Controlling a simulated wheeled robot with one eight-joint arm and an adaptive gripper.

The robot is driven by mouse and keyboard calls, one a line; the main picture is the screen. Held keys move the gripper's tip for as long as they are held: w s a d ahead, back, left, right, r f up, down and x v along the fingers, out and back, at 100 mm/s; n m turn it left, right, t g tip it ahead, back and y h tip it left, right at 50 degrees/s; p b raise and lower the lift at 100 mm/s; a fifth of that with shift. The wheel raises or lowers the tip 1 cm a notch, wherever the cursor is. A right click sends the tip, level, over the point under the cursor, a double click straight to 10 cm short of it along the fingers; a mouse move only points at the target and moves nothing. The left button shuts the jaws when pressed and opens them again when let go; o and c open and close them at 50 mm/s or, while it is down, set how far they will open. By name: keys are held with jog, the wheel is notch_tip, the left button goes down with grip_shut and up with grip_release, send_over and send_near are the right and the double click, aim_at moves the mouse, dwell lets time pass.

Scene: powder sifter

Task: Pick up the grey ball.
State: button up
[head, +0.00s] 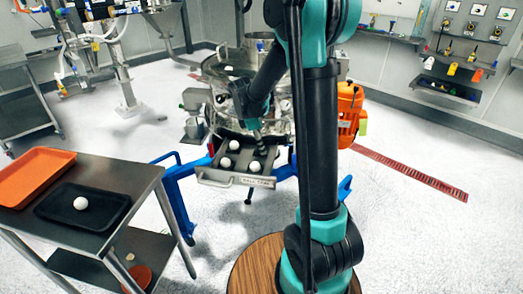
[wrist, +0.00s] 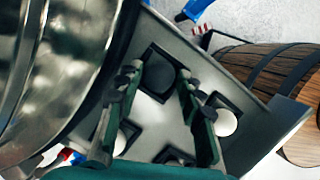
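The grey ball (wrist: 158,76) appears as a dark round shape in a square pocket of the drawer-like tray (wrist: 165,120), in the wrist view. My gripper (wrist: 158,71) is open, with one finger on each side of that pocket. I cannot tell how high the fingertips are above the tray or whether they touch the ball. In the head view my gripper (head: 257,143) points down over the tray (head: 213,178), and I cannot make out the grey ball there. White balls sit in other pockets, one right (wrist: 226,122) and one left (wrist: 122,140) of the fingers.
The round metal sifter (wrist: 45,70) stands close to the tray. A wooden barrel (wrist: 265,75) is at the upper right of the wrist view. A cart (head: 130,180) at left holds an orange tray (head: 35,172) and a black tray (head: 60,210) with a white ball (head: 81,203).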

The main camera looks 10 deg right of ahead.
jog(key=c, duration=0.5)
jog(key=shift+r, duration=0.1)
